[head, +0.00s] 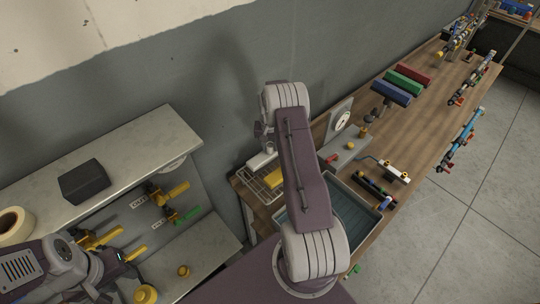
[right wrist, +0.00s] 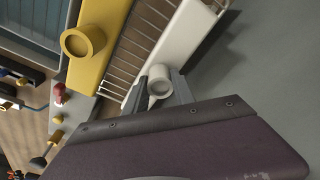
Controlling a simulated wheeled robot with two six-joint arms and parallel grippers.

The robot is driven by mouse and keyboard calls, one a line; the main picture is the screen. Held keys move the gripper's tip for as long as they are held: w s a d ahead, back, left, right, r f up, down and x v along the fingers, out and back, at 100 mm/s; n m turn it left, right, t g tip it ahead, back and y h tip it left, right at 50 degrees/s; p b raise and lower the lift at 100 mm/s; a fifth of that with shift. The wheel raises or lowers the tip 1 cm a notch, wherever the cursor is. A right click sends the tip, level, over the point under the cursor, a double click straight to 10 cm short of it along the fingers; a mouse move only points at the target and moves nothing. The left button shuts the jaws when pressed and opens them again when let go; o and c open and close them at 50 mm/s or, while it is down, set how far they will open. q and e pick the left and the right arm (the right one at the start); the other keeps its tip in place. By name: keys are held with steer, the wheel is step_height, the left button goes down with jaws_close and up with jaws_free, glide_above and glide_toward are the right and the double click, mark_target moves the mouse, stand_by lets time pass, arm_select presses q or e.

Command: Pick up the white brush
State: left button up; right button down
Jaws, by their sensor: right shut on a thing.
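The white brush (head: 262,160) lies at the wire rack, left of my right arm in the head view. In the right wrist view the white brush (right wrist: 178,40) is a long white block with a short round knob. My right gripper (right wrist: 160,88) is shut on this knob, one finger on each side. In the head view my right gripper (head: 266,138) is partly hidden by my arm. I cannot tell whether the brush is clear of the rack. My left gripper (head: 118,268) is at the lower left, near yellow valve handles; its jaws are unclear.
A yellow brush (right wrist: 98,30) lies beside the white one on the wire rack (right wrist: 140,38). A grey tray of water (head: 358,222) stands close by on the wooden bench (head: 425,110). A gauge (head: 341,122) stands behind. The wall is close on the left.

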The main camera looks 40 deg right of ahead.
steer(key=shift+w+d+r+b, duration=0.1)
steer(key=shift+r+b, duration=0.4)
steer(key=r+b, duration=0.2)
steer(key=r, duration=0.1)
steer(key=shift+d, duration=0.2)
steer(key=s+d+r+b, duration=0.1)
steer(key=d+r, duration=0.6)
steer(key=d, duration=0.4)
steer(key=shift+s, duration=0.3)
